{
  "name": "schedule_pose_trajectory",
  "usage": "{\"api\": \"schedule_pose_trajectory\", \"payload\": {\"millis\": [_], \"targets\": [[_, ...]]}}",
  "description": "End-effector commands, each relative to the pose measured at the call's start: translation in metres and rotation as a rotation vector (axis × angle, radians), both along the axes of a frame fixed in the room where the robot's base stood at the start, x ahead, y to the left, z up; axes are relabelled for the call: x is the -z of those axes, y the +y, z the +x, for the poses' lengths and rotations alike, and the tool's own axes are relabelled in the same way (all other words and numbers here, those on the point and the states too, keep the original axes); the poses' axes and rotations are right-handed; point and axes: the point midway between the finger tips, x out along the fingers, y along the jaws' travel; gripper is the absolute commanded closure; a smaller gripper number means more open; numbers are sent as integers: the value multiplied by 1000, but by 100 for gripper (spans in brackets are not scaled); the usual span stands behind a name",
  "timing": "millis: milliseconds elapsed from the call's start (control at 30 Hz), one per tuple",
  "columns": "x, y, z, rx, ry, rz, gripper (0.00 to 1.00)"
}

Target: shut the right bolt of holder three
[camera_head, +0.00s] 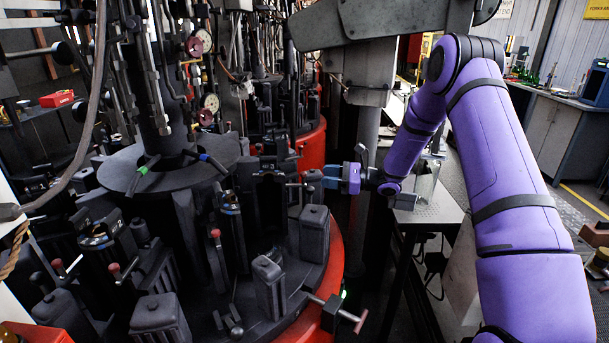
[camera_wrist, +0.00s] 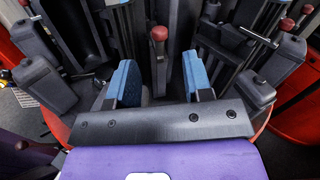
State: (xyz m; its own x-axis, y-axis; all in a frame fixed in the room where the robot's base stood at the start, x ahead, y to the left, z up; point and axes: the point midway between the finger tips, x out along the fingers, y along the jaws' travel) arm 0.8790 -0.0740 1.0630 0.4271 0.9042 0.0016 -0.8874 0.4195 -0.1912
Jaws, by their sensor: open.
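My gripper (camera_head: 326,177) is open at the right side of the dark rotary mould (camera_head: 291,243), its blue pads pointing left at the holders. In the wrist view my gripper (camera_wrist: 160,80) has a blue pad on each side. An upright bolt lever with a red knob (camera_wrist: 159,33) stands beyond and between the pads, apart from both. Another red-knobbed bolt (camera_wrist: 287,24) is at the upper right, with a T-bar beside it. The lever's lower part is hidden.
Dark blocks stand on the mould's rim, one at the left (camera_wrist: 42,84) and one at the right (camera_wrist: 284,58) of the wrist view. The red base (camera_head: 330,262) curves below. A metal side table (camera_head: 438,207) is right of my gripper.

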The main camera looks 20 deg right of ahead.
Motion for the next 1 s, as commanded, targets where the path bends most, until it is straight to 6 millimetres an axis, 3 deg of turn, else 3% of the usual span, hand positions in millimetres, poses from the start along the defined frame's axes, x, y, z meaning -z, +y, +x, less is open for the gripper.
{"api": "schedule_pose_trajectory", "payload": {"millis": [200,400,867,1000], "targets": [[0,38,17,-3,-1,-1,54],[0,61,29,-2,-1,-2,54],[0,72,34,0,0,-1,54],[0,72,34,0,0,-1,81]]}}
